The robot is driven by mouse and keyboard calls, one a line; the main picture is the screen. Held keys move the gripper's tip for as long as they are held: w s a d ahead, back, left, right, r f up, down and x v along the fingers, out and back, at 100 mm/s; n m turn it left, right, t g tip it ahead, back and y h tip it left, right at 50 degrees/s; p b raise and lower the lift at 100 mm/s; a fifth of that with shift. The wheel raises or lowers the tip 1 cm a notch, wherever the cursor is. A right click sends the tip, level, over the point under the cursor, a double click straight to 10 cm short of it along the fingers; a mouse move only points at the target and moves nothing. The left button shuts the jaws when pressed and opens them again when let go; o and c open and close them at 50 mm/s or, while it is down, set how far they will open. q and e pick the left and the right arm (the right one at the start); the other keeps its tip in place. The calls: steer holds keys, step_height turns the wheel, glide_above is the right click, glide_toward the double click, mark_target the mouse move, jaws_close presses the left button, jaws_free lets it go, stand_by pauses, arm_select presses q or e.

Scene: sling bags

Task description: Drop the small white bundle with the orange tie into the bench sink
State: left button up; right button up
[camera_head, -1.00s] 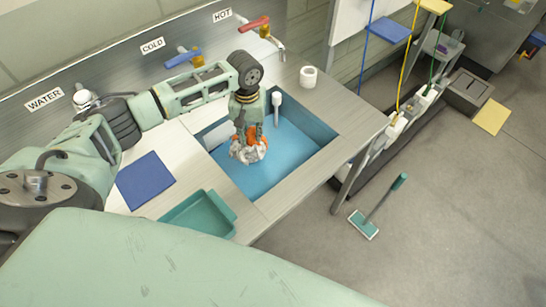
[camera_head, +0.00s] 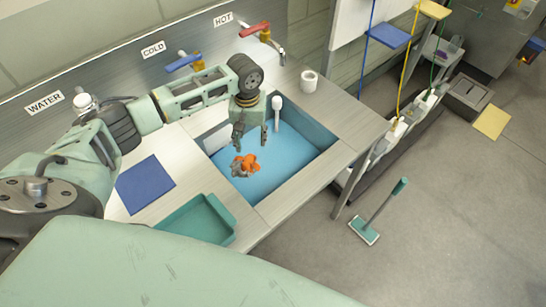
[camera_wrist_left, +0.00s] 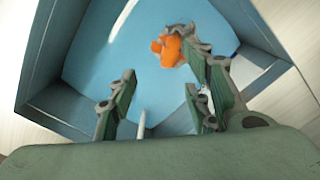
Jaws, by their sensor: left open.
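The bundle with the orange tie (camera_head: 247,166) is in the blue bench sink (camera_head: 290,165), below my left gripper. Its wrap looks greyish white, and the orange tie faces up. In the left wrist view the orange tie (camera_wrist_left: 172,47) shows above the fingers, with part of the wrap behind a fingertip. My left gripper (camera_head: 250,140) is open and empty over the sink, its fingers spread and pointing down. I cannot tell whether the bundle is at rest on the sink floor or still falling. My right gripper is not in view.
A blue mat (camera_head: 146,184) and a teal tray (camera_head: 200,220) lie left of the sink on the counter. A white cup (camera_head: 309,81) stands at the back right. Blue and red taps line the wall. A teal-handled scrubber (camera_head: 378,215) is on the floor.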

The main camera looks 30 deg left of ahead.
arm_select(q)
step_height(320, 180, up, 12)
steer(key=shift+f, duration=0.25)
stand_by(0.5)
